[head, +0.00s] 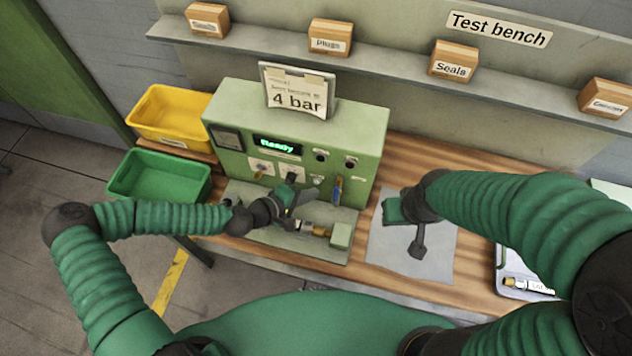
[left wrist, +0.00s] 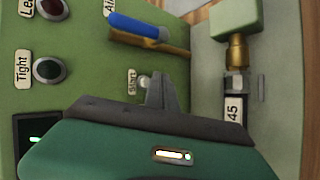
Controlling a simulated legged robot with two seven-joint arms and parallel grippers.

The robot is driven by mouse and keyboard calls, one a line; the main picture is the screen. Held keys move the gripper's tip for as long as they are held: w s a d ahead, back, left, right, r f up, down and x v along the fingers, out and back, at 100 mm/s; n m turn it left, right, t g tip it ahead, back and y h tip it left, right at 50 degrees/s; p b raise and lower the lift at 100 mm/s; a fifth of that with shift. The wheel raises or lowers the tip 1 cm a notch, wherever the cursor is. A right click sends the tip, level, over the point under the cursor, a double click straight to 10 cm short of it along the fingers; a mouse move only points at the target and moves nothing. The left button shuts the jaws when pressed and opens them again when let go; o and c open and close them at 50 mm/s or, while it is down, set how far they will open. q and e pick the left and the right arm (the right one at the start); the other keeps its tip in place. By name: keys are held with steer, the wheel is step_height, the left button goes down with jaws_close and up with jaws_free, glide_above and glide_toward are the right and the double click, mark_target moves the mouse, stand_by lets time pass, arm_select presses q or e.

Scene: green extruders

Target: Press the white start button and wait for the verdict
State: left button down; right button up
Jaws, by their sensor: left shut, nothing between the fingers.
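The green test machine (head: 300,125) stands on the bench with its display (head: 277,145) reading "Ready". In the left wrist view the white start button (left wrist: 145,82) sits beside a "Start" label (left wrist: 132,82), partly covered by my fingertips. My left gripper (left wrist: 158,88) is shut and empty, its tips at the button; I cannot tell if they touch it. In the head view my left gripper (head: 290,192) is in front of the panel and hides the button. The "Tight" lamp (left wrist: 48,70) and "Leak" lamp (left wrist: 52,8) look dark. My right gripper (head: 408,215) hovers over a grey mat.
A blue-handled lever (left wrist: 135,25) sticks out near the button. A part labelled 45 (left wrist: 235,105) lies in the fixture against a green block (head: 342,235). A yellow bin (head: 170,105) and green bin (head: 158,178) stand left; a tray (head: 510,285) lies right.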

stand_by(0.4)
arm_select(q)
steer(key=shift+w+d, duration=0.15)
steer(key=shift+w, duration=0.2)
steer(key=shift+w+d+r, duration=0.1)
steer(key=shift+w, duration=0.25)
stand_by(0.5)
stand_by(0.3)
steer(key=shift+s+a, duration=0.25)
steer(key=shift+s, duration=0.5)
steer(key=shift+s+a, duration=0.25)
steer(key=shift+s, duration=0.55)
steer(key=shift+s+a, duration=0.3)
steer(key=shift+s, duration=0.55)
steer(key=shift+s+a, duration=0.25)
steer(key=shift+s, duration=0.55)
